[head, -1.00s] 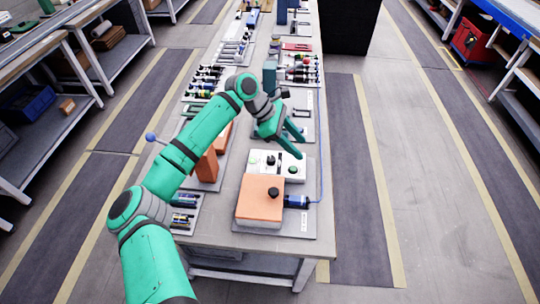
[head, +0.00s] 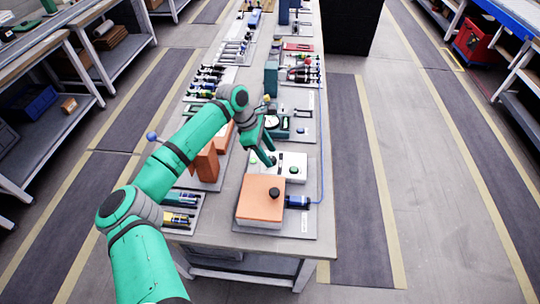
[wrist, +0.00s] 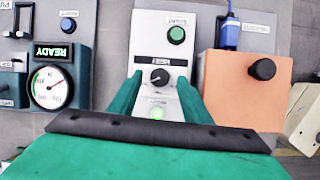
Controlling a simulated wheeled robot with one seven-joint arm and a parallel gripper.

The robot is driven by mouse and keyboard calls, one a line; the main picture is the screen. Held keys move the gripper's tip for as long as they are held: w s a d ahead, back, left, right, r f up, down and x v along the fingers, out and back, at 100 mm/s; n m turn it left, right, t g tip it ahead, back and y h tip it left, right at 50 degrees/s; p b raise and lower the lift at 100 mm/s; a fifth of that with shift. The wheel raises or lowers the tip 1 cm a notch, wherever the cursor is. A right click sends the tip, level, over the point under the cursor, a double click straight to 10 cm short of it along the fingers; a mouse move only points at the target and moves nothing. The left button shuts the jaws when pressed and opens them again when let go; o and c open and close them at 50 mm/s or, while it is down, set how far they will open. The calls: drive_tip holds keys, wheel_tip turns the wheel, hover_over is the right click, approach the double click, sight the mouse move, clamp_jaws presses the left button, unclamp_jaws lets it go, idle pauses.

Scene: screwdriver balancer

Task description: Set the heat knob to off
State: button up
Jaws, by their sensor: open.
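A white control box (wrist: 148,40) carries a black dial knob (wrist: 160,77) with a light pointer mark. I cannot read its label. A green button (wrist: 177,34) and a lit green button (wrist: 157,112) sit on either side of the knob. The white box (head: 299,159) also shows in the head view, where my gripper hides its knob. My gripper (head: 270,161) is open and empty over the left part of the box. In the wrist view its two fingers lie on either side of the knob; I cannot tell whether they touch it.
An orange box (head: 260,208) with a black knob (head: 274,193) and a blue plug (head: 298,201) stands in front of the white box. A gauge box (wrist: 70,90) with a READY display is at the wrist view's left. Tools line the bench behind.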

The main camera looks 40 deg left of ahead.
drive_tip(key=shift+x, duration=0.8)
drive_tip(key=shift+c, duration=0.2)
drive_tip(key=c, duration=1)
